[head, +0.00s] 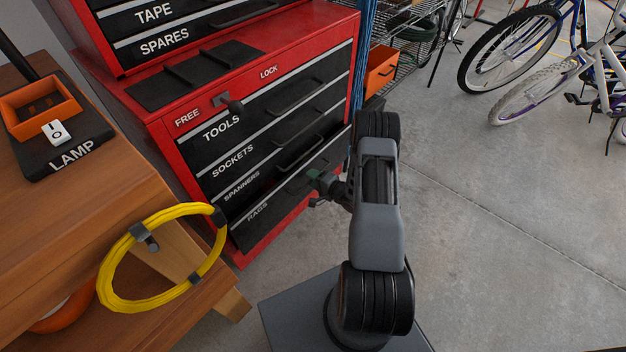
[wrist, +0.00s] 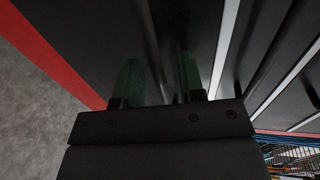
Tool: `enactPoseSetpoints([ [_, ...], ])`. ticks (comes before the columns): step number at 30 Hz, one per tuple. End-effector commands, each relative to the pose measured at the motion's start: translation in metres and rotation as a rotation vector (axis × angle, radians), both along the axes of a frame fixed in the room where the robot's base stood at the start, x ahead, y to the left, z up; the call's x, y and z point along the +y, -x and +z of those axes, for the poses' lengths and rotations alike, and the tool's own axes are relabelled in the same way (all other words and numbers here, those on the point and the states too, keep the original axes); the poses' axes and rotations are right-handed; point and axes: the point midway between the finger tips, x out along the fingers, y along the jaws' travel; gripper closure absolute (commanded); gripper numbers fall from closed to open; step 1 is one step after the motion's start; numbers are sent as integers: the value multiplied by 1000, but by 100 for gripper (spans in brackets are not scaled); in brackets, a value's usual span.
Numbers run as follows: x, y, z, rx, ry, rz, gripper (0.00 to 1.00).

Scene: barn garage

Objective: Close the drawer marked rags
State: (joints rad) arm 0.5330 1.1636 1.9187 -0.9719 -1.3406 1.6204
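The red tool chest (head: 165,135) has black drawers marked tools, sockets, spanners and rags. The rags drawer (head: 262,217) is the lowest one. Its front stands out a little, with a dark gap along its top edge. My gripper (head: 318,181) is at the right part of this drawer's front, near handle height; my arm hides the far right end. In the wrist view the two green fingers (wrist: 160,82) are apart, pointing at a black drawer front (wrist: 90,35). A dark bar, apparently a handle, runs between them. I cannot tell whether they touch it.
A wooden bench (head: 70,225) with a yellow cable coil (head: 118,243) stands left, close to the chest's front corner. A wire shelf with an orange bin (head: 381,70) is behind right. Bicycles (head: 520,50) stand far right. The concrete floor (head: 500,230) on the right is clear.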

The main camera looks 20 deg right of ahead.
Motion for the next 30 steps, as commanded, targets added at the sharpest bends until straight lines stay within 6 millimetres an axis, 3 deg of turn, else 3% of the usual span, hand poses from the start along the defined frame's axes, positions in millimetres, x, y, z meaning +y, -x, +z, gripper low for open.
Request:
enactPoseSetpoints([
  [8,0,-1,0,0,0,0,65],
  [19,0,0,0,0,0,0,100],
  [30,0,0,0,0,0,0,100],
])
